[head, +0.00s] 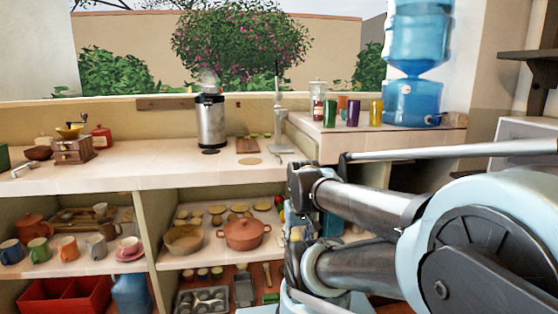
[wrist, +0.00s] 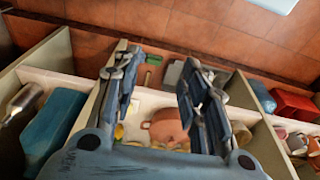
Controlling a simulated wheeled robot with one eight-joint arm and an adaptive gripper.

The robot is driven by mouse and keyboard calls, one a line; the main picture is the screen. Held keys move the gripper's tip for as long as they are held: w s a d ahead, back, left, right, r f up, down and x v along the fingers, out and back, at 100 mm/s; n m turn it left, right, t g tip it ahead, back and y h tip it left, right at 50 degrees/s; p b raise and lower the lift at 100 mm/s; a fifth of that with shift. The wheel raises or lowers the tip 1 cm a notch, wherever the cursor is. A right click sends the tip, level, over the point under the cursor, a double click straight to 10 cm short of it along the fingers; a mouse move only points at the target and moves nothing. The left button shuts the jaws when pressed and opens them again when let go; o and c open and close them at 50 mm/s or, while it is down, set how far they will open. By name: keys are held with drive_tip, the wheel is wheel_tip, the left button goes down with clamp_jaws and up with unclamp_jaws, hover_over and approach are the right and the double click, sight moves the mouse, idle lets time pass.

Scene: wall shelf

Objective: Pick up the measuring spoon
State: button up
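I cannot surely pick out the measuring spoon. A small, thin spoon-like utensil (head: 22,170) lies on the left of the counter in the head view, too small to identify. My gripper (wrist: 157,66) is open in the wrist view, its two dark fingers spread apart with nothing held. Between and beyond the fingers shows an orange pot (wrist: 167,127) on a shelf. In the head view my gripper hangs in front of the right part of the shelf, largely hidden by my arm, far to the right of the utensil.
Below, the orange pot (head: 243,233) stands beside a wooden bowl (head: 184,239). Mugs fill the left compartment. Upright dividers (head: 150,225) separate the compartments.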

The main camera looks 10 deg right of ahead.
drive_tip(key=shift+c, duration=0.6)
drive_tip(key=shift+s+r, duration=0.25)
drive_tip(key=shift+c, duration=0.5)
drive_tip(key=w+r+g, duration=0.1)
drive_tip(key=w+r, duration=1.5)
drive_tip(key=r, duration=0.5)
drive_tip(key=w+r+g, duration=0.1)
drive_tip(key=w+r, duration=0.6)
drive_tip(key=w, duration=0.3)
drive_tip(key=w+r, duration=0.6)
drive_tip(key=w, duration=0.5)
drive_tip(key=f, duration=1.1)
drive_tip(key=shift+d+f, duration=0.25)
drive_tip(key=shift+d, duration=0.05)
drive_tip(key=shift+s+d+f, duration=0.1)
drive_tip(key=shift+s+f, duration=0.05)
drive_tip(key=shift+f, duration=1.25)
drive_tip(key=shift+s+d+f, duration=0.1)
drive_tip(key=shift+f, duration=1.3)
clamp_jaws()
